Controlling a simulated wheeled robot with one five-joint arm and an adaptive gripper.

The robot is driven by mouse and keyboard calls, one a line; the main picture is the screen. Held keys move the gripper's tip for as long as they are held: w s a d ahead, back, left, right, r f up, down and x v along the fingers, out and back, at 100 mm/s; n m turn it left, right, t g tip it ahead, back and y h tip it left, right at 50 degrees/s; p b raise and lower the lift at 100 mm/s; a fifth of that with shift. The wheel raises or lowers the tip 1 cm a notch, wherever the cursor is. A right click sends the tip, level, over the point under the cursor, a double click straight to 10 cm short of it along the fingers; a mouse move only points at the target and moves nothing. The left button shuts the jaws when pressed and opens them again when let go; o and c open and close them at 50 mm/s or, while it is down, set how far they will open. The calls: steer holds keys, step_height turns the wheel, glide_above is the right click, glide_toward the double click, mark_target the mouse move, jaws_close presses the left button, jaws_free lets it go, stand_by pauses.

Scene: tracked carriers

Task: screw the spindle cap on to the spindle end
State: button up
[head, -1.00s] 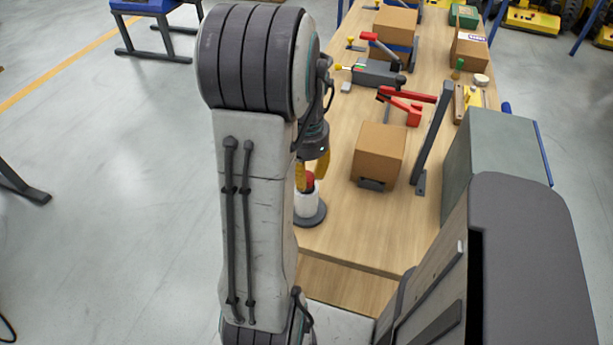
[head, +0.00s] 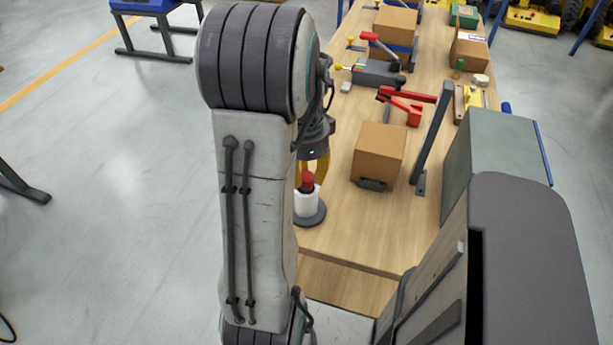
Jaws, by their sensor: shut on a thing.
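The red spindle cap (head: 307,180) is at the top of a white upright cylinder (head: 307,202), the spindle end, on a dark round base (head: 318,217). This stands near the left edge of the wooden table. My gripper (head: 312,176) points down with its yellow fingers shut on the cap. Part of the fingers and the left side of the cylinder are hidden behind my arm. I cannot tell how far the cap sits down on the cylinder.
A cardboard box (head: 379,153) stands right of the spindle, beside a dark slanted post (head: 432,140). A red-handled clamp (head: 408,100) lies behind it. A grey-green cabinet (head: 498,150) is at the right. The table front is bare.

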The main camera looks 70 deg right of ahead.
steer(key=m, duration=0.4)
steer(key=shift+m, duration=1.6)
steer(key=shift+m, duration=0.5)
steer(key=m, duration=0.4)
steer(key=shift+m, duration=0.3)
steer(key=m, duration=0.4)
